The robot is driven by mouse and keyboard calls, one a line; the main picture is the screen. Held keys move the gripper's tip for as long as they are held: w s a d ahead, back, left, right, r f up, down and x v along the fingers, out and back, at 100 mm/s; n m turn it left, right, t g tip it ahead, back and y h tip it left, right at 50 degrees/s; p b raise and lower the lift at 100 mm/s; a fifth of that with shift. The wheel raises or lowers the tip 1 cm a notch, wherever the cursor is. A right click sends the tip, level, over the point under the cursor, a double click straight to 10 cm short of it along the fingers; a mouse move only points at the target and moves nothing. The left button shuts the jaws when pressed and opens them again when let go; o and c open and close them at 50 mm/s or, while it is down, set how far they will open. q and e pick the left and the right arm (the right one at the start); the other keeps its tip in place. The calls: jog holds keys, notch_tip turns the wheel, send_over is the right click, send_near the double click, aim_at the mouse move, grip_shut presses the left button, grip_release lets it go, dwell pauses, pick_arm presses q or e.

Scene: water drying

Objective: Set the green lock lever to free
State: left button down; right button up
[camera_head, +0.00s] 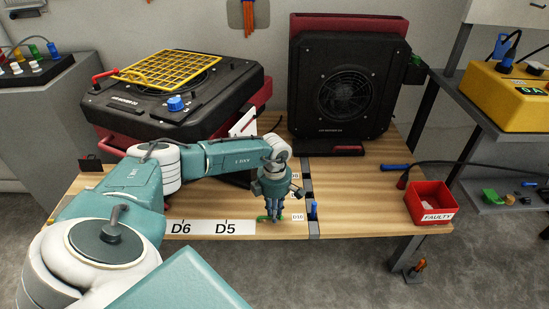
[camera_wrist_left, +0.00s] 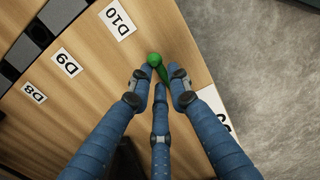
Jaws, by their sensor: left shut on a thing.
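The green lock lever (camera_head: 263,218) shows low at the table's front, between the D5 label and the D10 label (camera_head: 298,217). In the left wrist view the green lever (camera_wrist_left: 155,60) has a round knob end and a shaft running between my fingers. My left gripper (camera_head: 272,214) points down over the lever. In the left wrist view the fingers of my left gripper (camera_wrist_left: 161,82) are closed around the lever's shaft. The lever's base is mostly hidden by the fingers. My right gripper is not in view.
A white D6 and D5 label strip (camera_head: 204,228) lies along the front edge. A red FAULTY bin (camera_head: 429,203) is at right. Black fan units stand behind.

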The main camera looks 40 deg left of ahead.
pick_arm(q)
jog(key=c, duration=1.6)
grip_release()
notch_tip(320, 180, up, 12)
